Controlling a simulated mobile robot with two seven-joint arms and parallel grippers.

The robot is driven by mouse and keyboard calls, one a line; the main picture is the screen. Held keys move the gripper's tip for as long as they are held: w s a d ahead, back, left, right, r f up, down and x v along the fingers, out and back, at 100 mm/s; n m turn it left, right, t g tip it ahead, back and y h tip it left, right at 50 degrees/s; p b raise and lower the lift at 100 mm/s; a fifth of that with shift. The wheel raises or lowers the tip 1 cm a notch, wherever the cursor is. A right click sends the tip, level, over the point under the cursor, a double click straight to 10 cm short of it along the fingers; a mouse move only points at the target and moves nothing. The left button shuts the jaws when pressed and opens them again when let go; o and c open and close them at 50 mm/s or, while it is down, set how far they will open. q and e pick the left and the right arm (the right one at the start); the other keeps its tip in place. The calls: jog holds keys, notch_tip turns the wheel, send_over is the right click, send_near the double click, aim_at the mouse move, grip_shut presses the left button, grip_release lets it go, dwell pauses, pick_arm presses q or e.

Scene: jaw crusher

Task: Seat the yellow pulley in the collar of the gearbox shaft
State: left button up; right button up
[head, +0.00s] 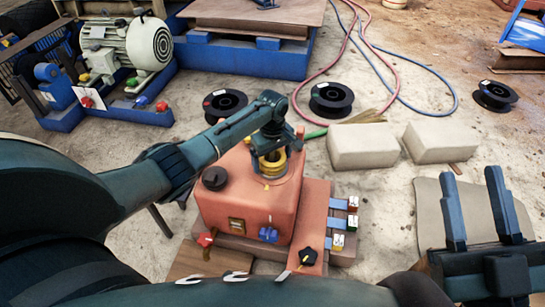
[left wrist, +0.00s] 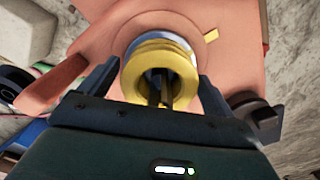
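The yellow pulley (head: 272,163) is over the collar on top of the orange gearbox (head: 240,200); it also shows in the left wrist view (left wrist: 160,62). A pale collar ring (left wrist: 160,40) shows just behind the pulley, and a dark piece stands inside its bore. How deep the pulley sits in the collar cannot be told. My left gripper (head: 278,145) reaches down from above, its fingers on opposite sides of the pulley and appearing to touch it. My right gripper (head: 480,210) is open and empty at the lower right.
A black knob (head: 214,178) stands on the gearbox beside the pulley. Several colored connectors (head: 345,222) line its right side. Two pale blocks (head: 362,146) and black spools (head: 331,99) lie behind. A motor on a blue frame (head: 125,45) stands at the back left.

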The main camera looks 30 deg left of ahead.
pick_arm(q)
jog(key=shift+r, duration=0.4)
notch_tip(320, 180, up, 7)
jog(key=p, duration=0.4)
jog(key=shift+f, duration=0.1)
notch_tip(320, 180, up, 5)
jog(key=shift+f+p, duration=0.1)
jog(key=shift+p, duration=1.1)
pick_arm(e)
jog(key=f+m+g+h, duration=0.1)
jog(key=f+h, duration=0.1)
jog(key=s+f+m+g+h, duration=0.1)
jog(key=f+m, duration=0.1)
jog(key=shift+s+f+h, duration=0.1)
jog(key=shift+f+h, duration=0.1)
jog(key=shift+h, duration=0.2)
pick_arm(q)
jog(key=shift+s, duration=0.1)
pick_arm(e)
jog(key=shift+f, duration=0.1)
